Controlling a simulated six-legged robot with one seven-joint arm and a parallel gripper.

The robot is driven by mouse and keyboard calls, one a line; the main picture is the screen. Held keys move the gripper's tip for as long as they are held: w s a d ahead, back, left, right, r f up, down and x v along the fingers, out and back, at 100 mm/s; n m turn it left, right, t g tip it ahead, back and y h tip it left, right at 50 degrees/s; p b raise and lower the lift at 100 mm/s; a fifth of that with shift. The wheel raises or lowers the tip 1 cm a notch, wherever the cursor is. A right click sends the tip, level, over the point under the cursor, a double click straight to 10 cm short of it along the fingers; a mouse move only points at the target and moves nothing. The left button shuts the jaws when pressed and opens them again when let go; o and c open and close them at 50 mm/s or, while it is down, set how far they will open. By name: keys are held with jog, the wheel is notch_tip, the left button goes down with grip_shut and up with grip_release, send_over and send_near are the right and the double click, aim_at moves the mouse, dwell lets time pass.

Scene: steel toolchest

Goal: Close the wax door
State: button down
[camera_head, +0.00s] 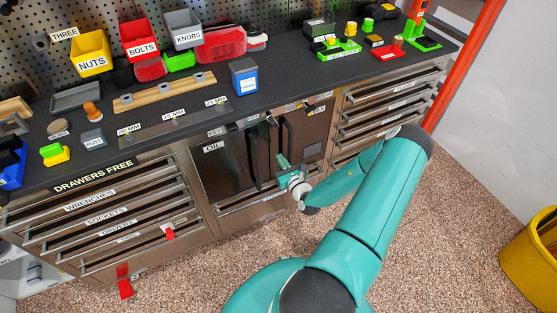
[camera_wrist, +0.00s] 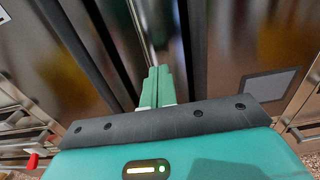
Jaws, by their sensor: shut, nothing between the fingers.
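The cabinet under the bench has two brown, glossy doors. The left door (camera_head: 223,168) is labelled OIL. My gripper (camera_head: 281,160) is in front of the seam between the two handles. In the wrist view its green fingers (camera_wrist: 155,82) are together and empty, pointing at the seam; contact is unclear.
Drawers stand left (camera_head: 110,205) and right (camera_head: 390,105) of the doors; a red tag (camera_head: 124,282) hangs at the left drawers. The dark worktop (camera_head: 290,85) above holds bins, tools and a blue-white box (camera_head: 244,77).

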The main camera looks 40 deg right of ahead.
jog(key=v, duration=1)
jog(key=shift+r, duration=0.25)
jog(key=shift+s+a, duration=0.1)
